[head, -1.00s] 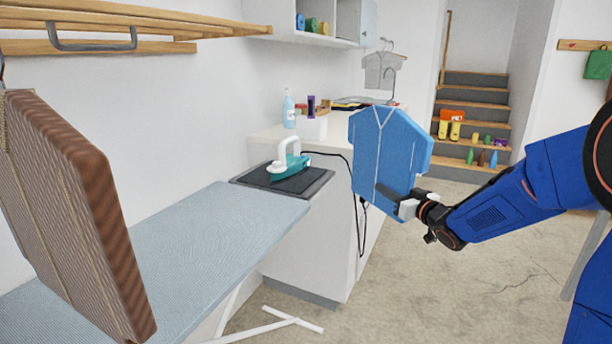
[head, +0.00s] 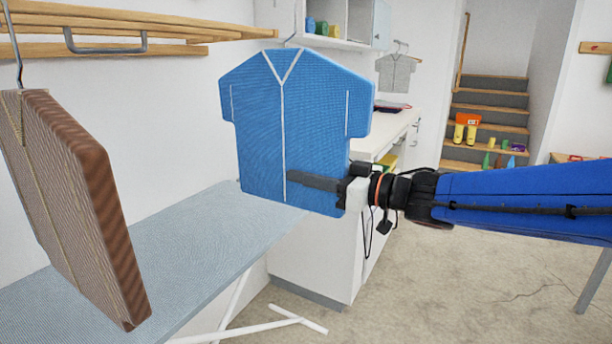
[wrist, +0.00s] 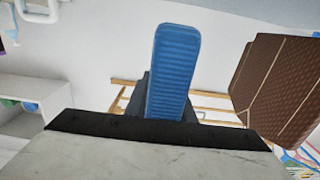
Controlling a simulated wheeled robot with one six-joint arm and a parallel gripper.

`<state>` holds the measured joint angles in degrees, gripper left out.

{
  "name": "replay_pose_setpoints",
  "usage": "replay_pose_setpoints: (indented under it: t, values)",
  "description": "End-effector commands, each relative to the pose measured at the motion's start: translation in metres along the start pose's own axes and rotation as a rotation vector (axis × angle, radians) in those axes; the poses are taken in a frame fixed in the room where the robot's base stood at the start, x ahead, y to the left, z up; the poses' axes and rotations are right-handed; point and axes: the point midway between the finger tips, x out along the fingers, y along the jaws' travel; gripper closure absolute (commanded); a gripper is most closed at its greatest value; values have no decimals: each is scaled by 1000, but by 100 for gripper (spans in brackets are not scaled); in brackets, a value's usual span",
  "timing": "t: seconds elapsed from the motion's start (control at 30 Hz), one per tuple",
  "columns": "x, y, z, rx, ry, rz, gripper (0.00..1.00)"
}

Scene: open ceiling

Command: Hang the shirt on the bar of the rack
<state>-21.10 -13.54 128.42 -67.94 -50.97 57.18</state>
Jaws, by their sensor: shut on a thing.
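The blue shirt (head: 255,120) with white trim hangs upright in the middle of the head view, facing me, with a thin metal hook (head: 293,28) at its top. My gripper (head: 312,184) is shut on its lower right part, one dark finger lying across the front. In the wrist view the shirt (wrist: 173,70) shows edge-on as a thick blue slab. The wooden rack (head: 190,25) is on the wall at upper left, with a grey metal bar (head: 105,50) below its slats. The shirt is right of the rack and apart from it. The rack also shows in the wrist view (wrist: 215,100).
A brown garment (head: 70,200) hangs by a hook at the left; it also shows in the wrist view (wrist: 285,75). An ironing board (head: 185,250) lies below. A white counter (head: 315,265) stands behind the shirt. A grey shirt (head: 397,72) hangs farther back.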

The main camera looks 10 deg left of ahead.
Motion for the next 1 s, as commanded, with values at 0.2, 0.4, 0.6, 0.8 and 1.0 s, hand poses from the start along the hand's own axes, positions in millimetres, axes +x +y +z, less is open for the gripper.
replay_pose_setpoints:
  t: [0.2, 0.4, 0.6, 0.8, 1.0]
  values:
    - [6, -4, -1, 1, 0, -9, 100]
    - [18, -4, -1, 1, -1, -8, 100]
    - [31, -4, -1, 1, 0, -8, 100]
    - [44, -4, -1, 1, 0, -8, 100]
    - [56, -4, -1, 1, 0, -7, 100]
